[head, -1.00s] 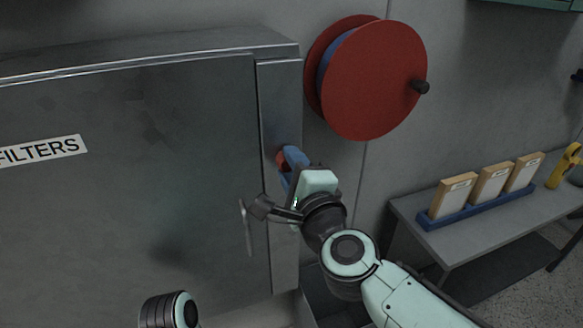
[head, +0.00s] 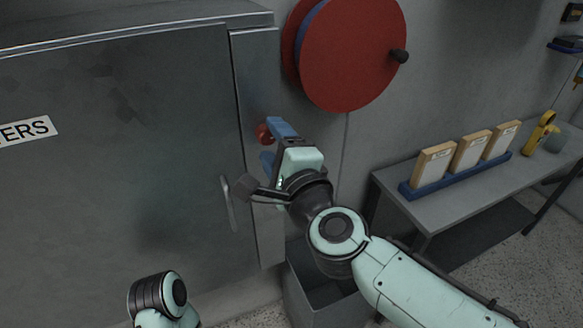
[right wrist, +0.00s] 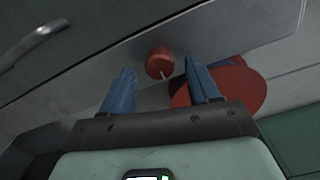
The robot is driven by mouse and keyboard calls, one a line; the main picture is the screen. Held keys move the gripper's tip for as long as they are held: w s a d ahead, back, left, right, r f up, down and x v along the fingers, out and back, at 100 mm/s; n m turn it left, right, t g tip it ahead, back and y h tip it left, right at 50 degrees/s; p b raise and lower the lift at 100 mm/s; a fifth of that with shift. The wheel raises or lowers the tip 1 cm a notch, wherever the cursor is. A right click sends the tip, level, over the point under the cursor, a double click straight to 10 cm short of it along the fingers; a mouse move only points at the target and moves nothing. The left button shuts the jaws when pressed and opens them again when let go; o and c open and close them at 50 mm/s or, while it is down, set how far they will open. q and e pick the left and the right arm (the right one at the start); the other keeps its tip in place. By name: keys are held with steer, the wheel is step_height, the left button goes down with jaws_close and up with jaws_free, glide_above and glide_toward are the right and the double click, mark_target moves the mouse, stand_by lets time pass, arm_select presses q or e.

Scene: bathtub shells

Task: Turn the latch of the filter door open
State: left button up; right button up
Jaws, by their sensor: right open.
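The grey metal filter door (head: 120,150) fills the left of the head view, with a label (head: 27,131) ending in "ERS". A red knob-like latch (head: 263,133) sits on the narrow strip at its right side. My right gripper (head: 271,146) is open, its blue fingers spread one above the other by the latch. In the right wrist view the latch (right wrist: 159,62) shows between the two fingertips (right wrist: 160,70), with gaps on both sides and nothing gripped. Whether it lies fully between the fingers in depth I cannot tell. My left gripper is out of view; only part of that arm shows.
A metal bar handle (head: 229,204) is on the door, close to my right wrist. A large red reel (head: 355,50) hangs on the wall above right. A grey bin (head: 325,300) stands below my arm. A bench (head: 450,200) at right holds several boxed items in a blue rack (head: 455,175).

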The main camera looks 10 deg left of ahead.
steer(key=v, duration=1.2)
steer(key=shift+w, duration=0.1)
